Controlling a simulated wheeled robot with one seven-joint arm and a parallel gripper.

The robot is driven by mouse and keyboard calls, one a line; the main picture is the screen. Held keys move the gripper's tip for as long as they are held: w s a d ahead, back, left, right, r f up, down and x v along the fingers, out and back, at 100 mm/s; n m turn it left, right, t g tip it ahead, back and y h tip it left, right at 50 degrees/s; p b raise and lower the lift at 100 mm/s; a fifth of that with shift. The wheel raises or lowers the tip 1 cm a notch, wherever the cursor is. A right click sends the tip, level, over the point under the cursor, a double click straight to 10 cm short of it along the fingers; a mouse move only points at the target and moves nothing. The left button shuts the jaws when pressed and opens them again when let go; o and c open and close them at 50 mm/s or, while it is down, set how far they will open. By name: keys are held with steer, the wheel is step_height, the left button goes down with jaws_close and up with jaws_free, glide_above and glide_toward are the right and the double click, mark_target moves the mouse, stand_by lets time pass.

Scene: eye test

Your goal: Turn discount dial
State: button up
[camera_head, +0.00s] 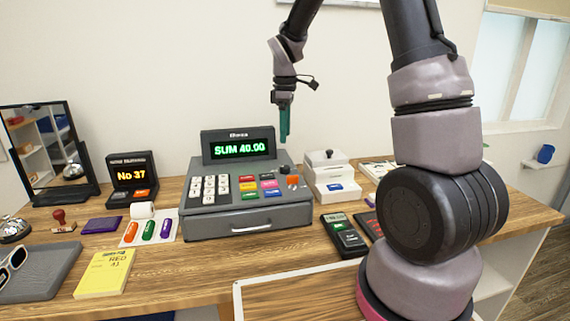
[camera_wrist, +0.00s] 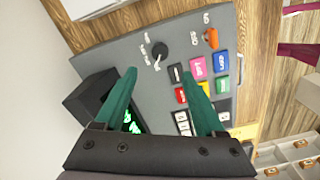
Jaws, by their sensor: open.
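The grey cash register (camera_head: 248,222) stands on the wooden counter, and its display (camera_head: 240,149) reads SUM 40.00 in green. The discount dial is a small round black knob (camera_wrist: 160,51) on the register's top panel, with white marks and small labels around it, too small to read. It also shows at the register's upper right in the head view (camera_head: 284,170). My gripper (camera_head: 285,124) points down above the dial, apart from it. In the wrist view my green fingers (camera_wrist: 160,76) are open and empty, and the dial lies just beyond the gap between their tips.
An orange switch (camera_wrist: 211,38) and several coloured keys (camera_wrist: 199,67) sit near the dial. The raised display housing (camera_wrist: 92,97) is close to one finger. A white box (camera_head: 333,177) stands right of the register, with a card terminal (camera_head: 344,235) in front.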

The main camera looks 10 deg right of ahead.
mark_target(285, 166)
step_height(285, 166, down, 11)
steer(key=shift+a, duration=0.1)
stand_by(0.3)
steer(key=shift+c, duration=0.4)
jaws_close()
